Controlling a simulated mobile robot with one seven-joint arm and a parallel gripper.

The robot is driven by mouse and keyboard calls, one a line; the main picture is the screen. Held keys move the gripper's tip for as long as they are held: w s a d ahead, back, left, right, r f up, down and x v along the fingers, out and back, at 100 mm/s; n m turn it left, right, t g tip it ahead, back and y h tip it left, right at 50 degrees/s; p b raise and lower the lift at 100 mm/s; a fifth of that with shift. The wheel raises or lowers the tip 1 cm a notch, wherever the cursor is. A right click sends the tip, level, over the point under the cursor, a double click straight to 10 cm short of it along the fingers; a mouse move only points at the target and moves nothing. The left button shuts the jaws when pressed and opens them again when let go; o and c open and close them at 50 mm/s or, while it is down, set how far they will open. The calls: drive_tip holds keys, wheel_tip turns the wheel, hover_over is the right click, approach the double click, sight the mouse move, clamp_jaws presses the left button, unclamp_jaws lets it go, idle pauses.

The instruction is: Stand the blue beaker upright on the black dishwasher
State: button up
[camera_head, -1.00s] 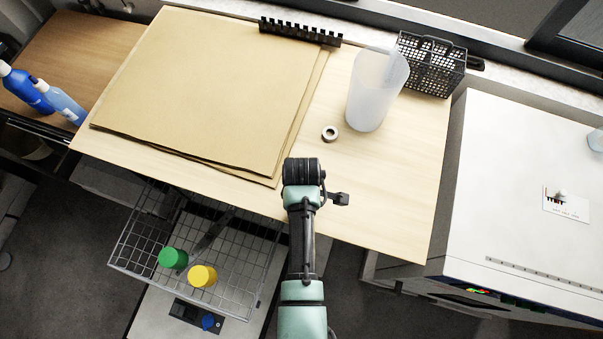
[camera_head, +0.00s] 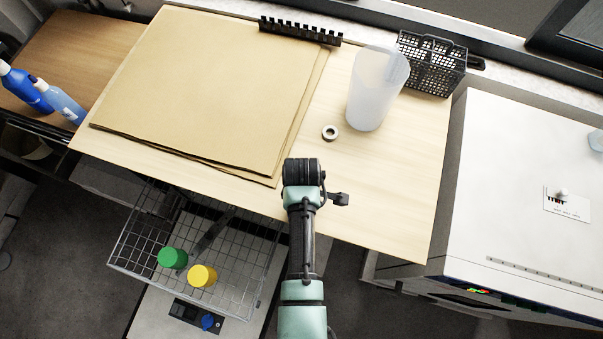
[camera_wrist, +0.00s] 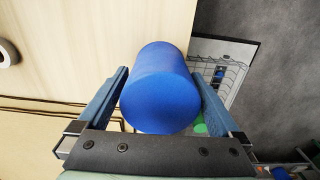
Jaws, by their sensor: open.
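In the wrist view the blue beaker (camera_wrist: 160,90) fills the space between the two fingers of my gripper (camera_wrist: 162,78). The fingers lie along its left and right sides, and the gripper is open. I cannot tell whether either finger touches it or what the beaker rests on. In the head view my arm hides the beaker and the fingers. I cannot tell for sure which thing is the black dishwasher; a black perforated basket (camera_head: 430,66) stands at the back right of the wooden table (camera_head: 410,190).
A translucent jug (camera_head: 372,95) and a tape roll (camera_head: 330,132) stand behind my arm. Brown sheets (camera_head: 205,85) cover the table's left part. A wire rack (camera_head: 130,262) with green (camera_head: 172,258) and yellow (camera_head: 202,276) items is below the front edge. A white appliance (camera_head: 520,150) stands right.

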wheel_tip(320, 180, up, 13)
drive_tip(key=shift+b, duration=1.05)
